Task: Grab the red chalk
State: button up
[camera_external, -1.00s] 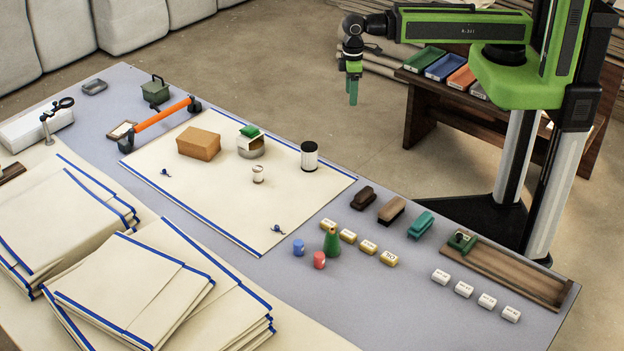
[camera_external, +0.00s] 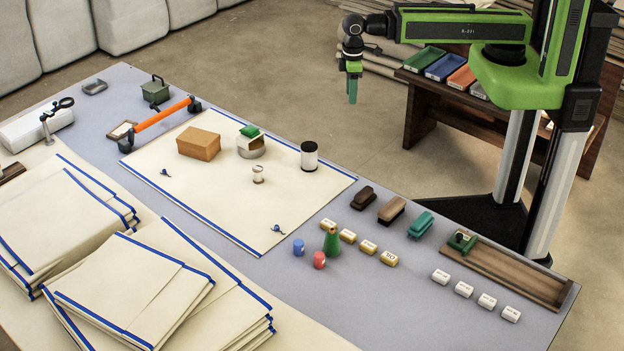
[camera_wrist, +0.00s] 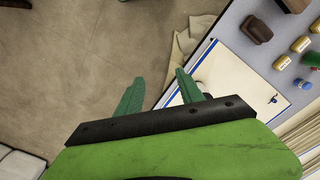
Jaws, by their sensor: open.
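The red chalk (camera_external: 319,260) is a short red cylinder standing on the grey table, right of the blue chalk (camera_external: 298,248) and in front of a green cone-shaped object (camera_external: 331,241). My gripper (camera_external: 353,92) hangs high beyond the table's far edge, well away from the red chalk. In the wrist view my gripper's two green fingers (camera_wrist: 160,92) are spread apart with nothing between them. The red chalk cannot be made out in the wrist view.
Yellow blocks (camera_external: 368,247) and brushes (camera_external: 391,210) lie right of the chalks. White blocks (camera_external: 464,289) lie near the table's right end. Folded cloth stacks (camera_external: 130,290) fill the left front.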

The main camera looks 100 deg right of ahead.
jog(key=shift+c, duration=0.9)
